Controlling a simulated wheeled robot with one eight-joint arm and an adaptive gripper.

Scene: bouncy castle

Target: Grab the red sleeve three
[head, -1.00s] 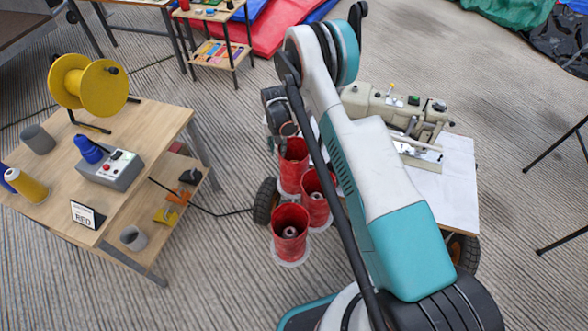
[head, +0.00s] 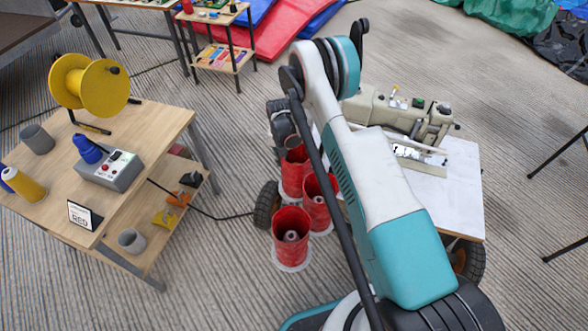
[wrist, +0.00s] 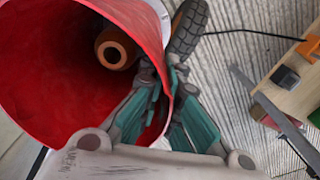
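Three red sleeves stand upright on pale round bases in the head view: a far one (head: 291,184), a middle one (head: 318,212) and a near one (head: 291,236). No number shows on them, so I cannot tell which is three. My gripper (head: 291,140) is down at the rim of the far sleeve and partly hides it. In the wrist view, a red sleeve (wrist: 60,80) fills the upper left, with a brown core inside. My gripper (wrist: 172,75) straddles its wall, one finger inside and one outside, tips closed together on the wall.
A sewing machine (head: 400,115) sits on a white-topped cart (head: 455,190) at the right, behind my arm. Its black wheel (head: 267,205) stands beside the sleeves.

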